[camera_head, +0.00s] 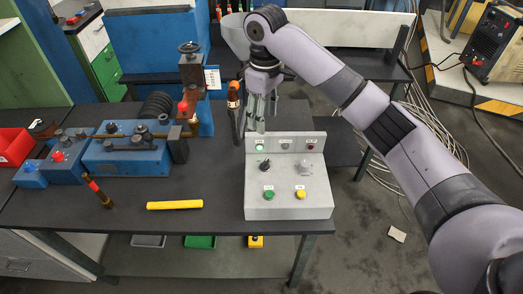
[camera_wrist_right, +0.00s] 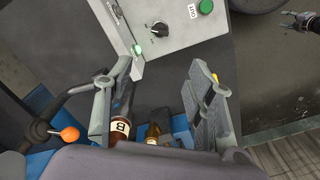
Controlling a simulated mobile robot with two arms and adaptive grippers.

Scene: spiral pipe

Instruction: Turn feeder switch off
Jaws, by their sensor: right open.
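The grey control box (camera_head: 288,201) stands on the dark bench. On it are a black rotary switch (camera_head: 265,163), a lit green lamp (camera_head: 258,148), a green button (camera_head: 268,195) and a yellow button (camera_head: 300,193). In the right wrist view the switch (camera_wrist_right: 158,30) and lamp (camera_wrist_right: 138,50) are near the top. My right gripper (camera_head: 258,120) is just behind the box's upper edge, fingers pointing down. In the wrist view its fingers (camera_wrist_right: 162,98) are apart, with nothing held, and clear of the switch. A small jaw at that view's upper right looks like my left gripper (camera_wrist_right: 296,22).
Left of the box lie a yellow bar (camera_head: 175,205) and a blue machine (camera_head: 125,158). An orange-handled tool (camera_head: 234,95) stands close to my right gripper. The bench front is mostly clear.

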